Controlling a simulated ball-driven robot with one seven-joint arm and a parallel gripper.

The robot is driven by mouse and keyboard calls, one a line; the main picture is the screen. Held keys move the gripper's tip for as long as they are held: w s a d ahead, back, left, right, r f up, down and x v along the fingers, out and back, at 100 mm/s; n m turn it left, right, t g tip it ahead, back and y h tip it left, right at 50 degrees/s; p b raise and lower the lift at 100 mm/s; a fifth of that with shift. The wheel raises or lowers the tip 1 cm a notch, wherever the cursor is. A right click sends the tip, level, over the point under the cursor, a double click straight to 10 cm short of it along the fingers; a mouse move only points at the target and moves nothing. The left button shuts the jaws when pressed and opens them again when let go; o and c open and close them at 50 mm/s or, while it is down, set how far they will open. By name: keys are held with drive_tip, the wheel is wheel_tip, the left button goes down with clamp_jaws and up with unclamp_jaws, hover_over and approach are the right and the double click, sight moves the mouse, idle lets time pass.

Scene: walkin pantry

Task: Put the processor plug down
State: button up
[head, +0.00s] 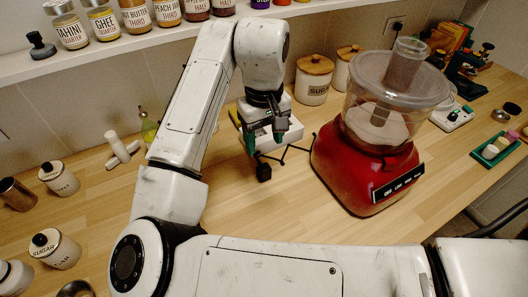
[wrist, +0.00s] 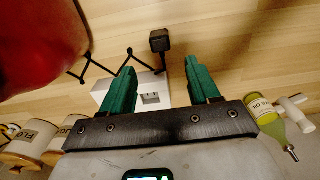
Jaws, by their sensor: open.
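The processor plug (head: 263,173) is a small black block on the wooden counter, left of the red food processor (head: 370,165). In the wrist view the plug (wrist: 159,41) lies just beyond the gap between my fingertips, with bare wood around it. My gripper (head: 265,141) is open and empty, its green fingers (wrist: 160,70) apart and clear of the plug. A thin black zigzag cord (wrist: 108,66) runs beside the plug toward the processor. A white socket block (wrist: 150,92) sits behind and partly under my fingers; they hide part of it.
A jar shelf (head: 100,55) runs above. The counter in front of the plug is clear.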

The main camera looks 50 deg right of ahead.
drive_tip(key=shift+r, duration=1.5)
